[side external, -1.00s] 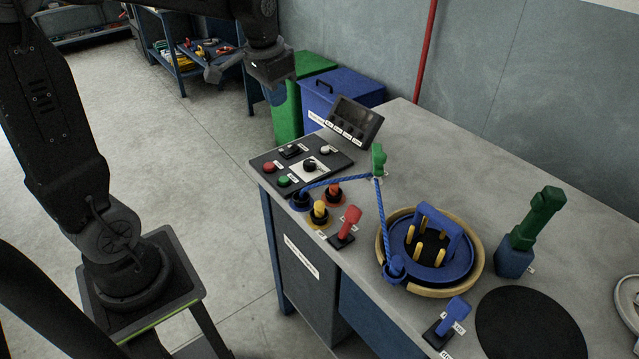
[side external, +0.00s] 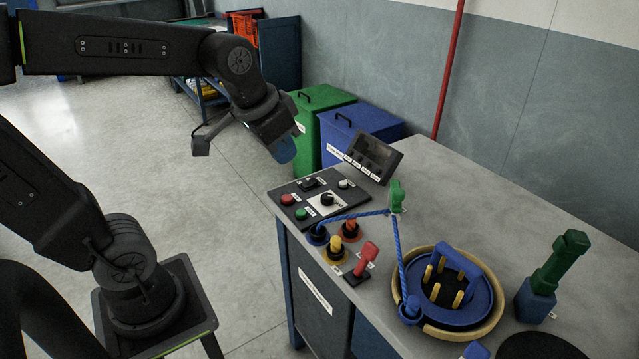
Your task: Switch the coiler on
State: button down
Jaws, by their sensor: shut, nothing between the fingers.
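The control panel (side external: 275,196) lies at the near-left corner of the bench. It has a red button (side external: 288,199), a green button (side external: 301,214), a black knob on a white plate (side external: 327,199), a black switch (side external: 308,183) and a pale knob (side external: 344,184). Their labels are too small to read. The coiler (side external: 487,300), a blue drum with yellow posts and a blue handle, sits in a tan ring right of the panel. A blue rope runs to it over a green guide (side external: 397,196). My gripper (side external: 284,151), blue-tipped, is shut and empty, above and behind the panel, touching nothing.
A tilted display (side external: 372,157) stands behind the panel. Red (side external: 350,231) and yellow (side external: 336,244) knobs and a red lever (side external: 367,258) stand in front. A green-topped post (side external: 560,262) is at right. Green (side external: 322,98) and blue (side external: 360,122) bins stand behind the bench.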

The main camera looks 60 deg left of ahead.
jog(key=w+a, duration=0.5)
jog(key=w, duration=0.2)
jog(key=g, duration=0.2)
send_over(317, 184)
jog(key=s+a, duration=0.1)
jog(key=s, duration=0.2)
jog(key=s+f+x, duration=0.1)
jog(key=s+x, duration=0.2)
jog(key=x, duration=2.1)
jog(key=shift+w+d+f, duration=0.15)
jog(key=shift+w+d, duration=0.05)
jog(key=shift+d, duration=0.15)
